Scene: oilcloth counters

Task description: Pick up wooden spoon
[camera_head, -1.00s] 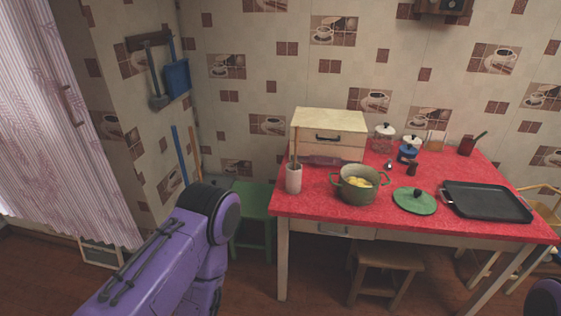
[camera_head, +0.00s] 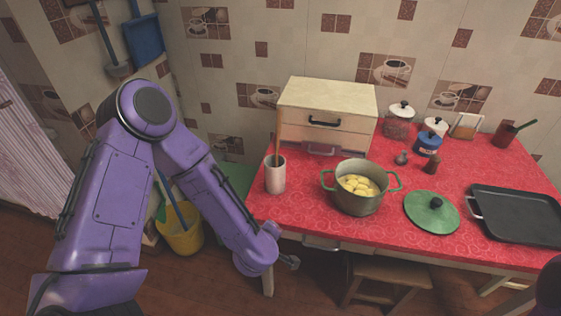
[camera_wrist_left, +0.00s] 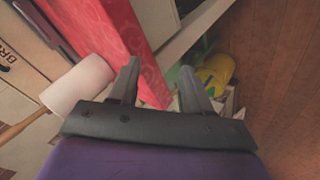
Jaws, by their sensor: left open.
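The wooden spoon (camera_head: 279,130) stands upright in a white cup (camera_head: 275,176) near the left front corner of the red table. In the left wrist view the white cup (camera_wrist_left: 80,86) lies to the left of my fingers, with the spoon's handle (camera_wrist_left: 22,127) running to the left edge. My left gripper (camera_head: 291,262) is below and in front of the table edge, lower than the cup and apart from it. Its two fingers are spread and empty in the left wrist view (camera_wrist_left: 160,82). My right gripper does not show.
A green pot (camera_head: 358,196) with yellow food stands right of the cup. A green lid (camera_head: 431,212) and black tray (camera_head: 520,212) lie farther right. A bread box (camera_head: 325,106) stands behind. A stool (camera_head: 383,278) is under the table; a yellow bucket (camera_head: 181,232) is on the floor.

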